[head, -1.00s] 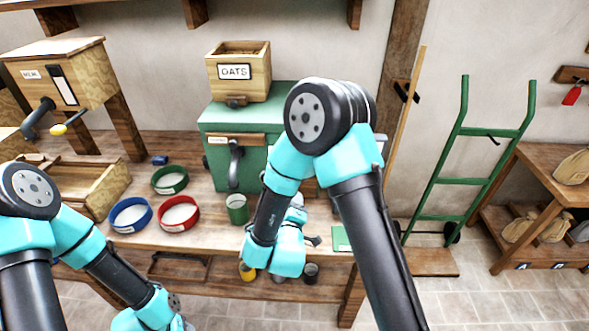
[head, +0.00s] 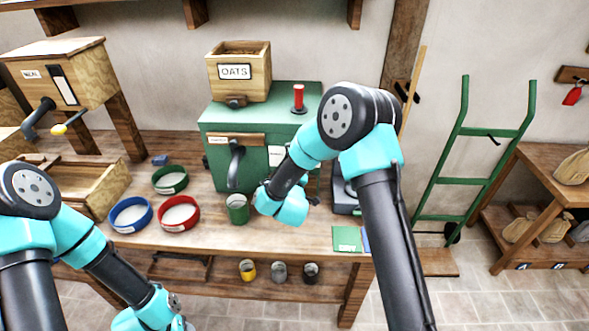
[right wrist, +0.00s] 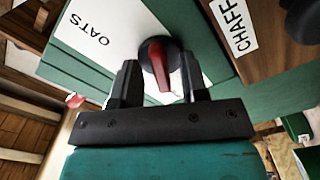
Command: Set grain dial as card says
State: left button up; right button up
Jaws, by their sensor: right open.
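The grain dial (right wrist: 160,60), a round dark knob with a red pointer bar, sits on a white plate (right wrist: 100,30) marked OATS on the green mill (head: 220,160). In the right wrist view my right gripper (right wrist: 161,90) is open, with one finger on each side of the dial and a gap to the pointer. In the head view my right wrist hides the dial; part of the white plate (head: 277,156) shows. A green card (head: 347,239) lies at the bench's right end, its print too small to read. My left gripper is out of frame below.
An OATS hopper (head: 238,87) and a red-topped post (head: 298,97) are on the mill. Coloured rings (head: 179,214) lie farther left. A CHAFF label (right wrist: 237,28) is beside the dial plate.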

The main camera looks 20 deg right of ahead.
jog(key=shift+w, duration=0.15)
jog(key=shift+c, duration=0.2)
grip_shut()
jog(key=shift+m, duration=0.3)
jog(key=m, duration=2.3)
dwell(0.3)
jog(key=shift+m, duration=0.3)
